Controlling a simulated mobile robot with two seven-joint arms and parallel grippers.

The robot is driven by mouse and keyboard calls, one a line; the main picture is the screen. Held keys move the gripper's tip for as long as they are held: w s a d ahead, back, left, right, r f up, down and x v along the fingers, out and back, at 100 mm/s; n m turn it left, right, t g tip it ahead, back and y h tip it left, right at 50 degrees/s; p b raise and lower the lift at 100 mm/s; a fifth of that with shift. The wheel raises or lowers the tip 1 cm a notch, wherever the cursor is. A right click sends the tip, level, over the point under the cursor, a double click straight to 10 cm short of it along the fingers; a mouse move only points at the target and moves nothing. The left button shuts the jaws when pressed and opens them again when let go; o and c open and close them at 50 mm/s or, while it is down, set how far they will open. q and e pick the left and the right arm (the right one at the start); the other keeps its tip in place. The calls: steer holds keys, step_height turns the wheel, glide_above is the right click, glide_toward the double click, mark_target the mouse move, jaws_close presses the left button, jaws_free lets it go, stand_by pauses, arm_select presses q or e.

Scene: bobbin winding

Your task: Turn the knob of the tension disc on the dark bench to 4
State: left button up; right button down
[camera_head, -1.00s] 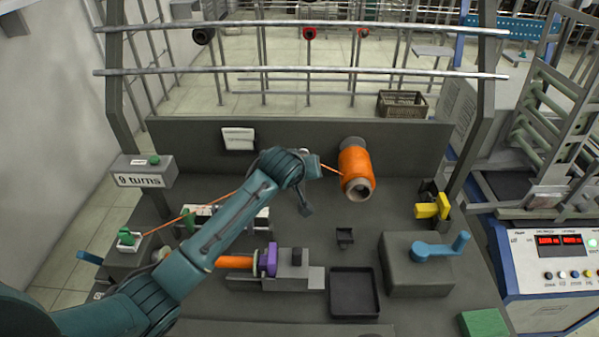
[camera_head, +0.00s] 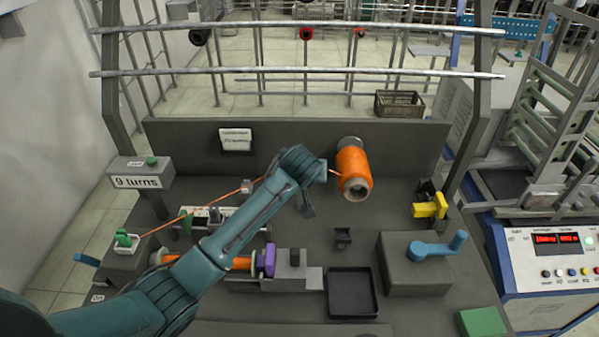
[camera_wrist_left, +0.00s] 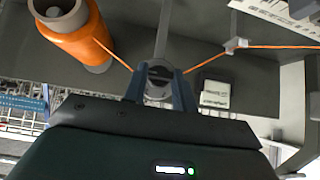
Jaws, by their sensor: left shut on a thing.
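My left gripper (camera_wrist_left: 160,88) shows in the left wrist view, its two blue fingers closed around a small round grey and dark part, the knob of the tension disc (camera_wrist_left: 159,76). An orange thread runs from the orange spool (camera_wrist_left: 76,36) to this spot and on to a small guide (camera_wrist_left: 236,45). In the head view my left wrist (camera_head: 303,168) is over the bench, left of the spool (camera_head: 354,172), and hides the disc and fingertips. I cannot read any scale or setting on the knob. My right gripper is not in view.
The dark bench carries a "9 turns" box (camera_head: 137,181), a winding spindle with a purple part (camera_head: 265,261), a black tray (camera_head: 352,293), a box with a blue crank (camera_head: 437,247) and a yellow-handled part (camera_head: 430,208). A white card (camera_head: 236,140) is on the back panel.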

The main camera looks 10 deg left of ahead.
arm_select(q)
steer(key=o, duration=1)
steer(key=v, duration=1.3)
steer(key=shift+b, duration=0.45)
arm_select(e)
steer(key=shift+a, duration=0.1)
arm_select(q)
steer(key=shift+s+d, duration=0.1)
steer(key=shift+s, duration=0.05)
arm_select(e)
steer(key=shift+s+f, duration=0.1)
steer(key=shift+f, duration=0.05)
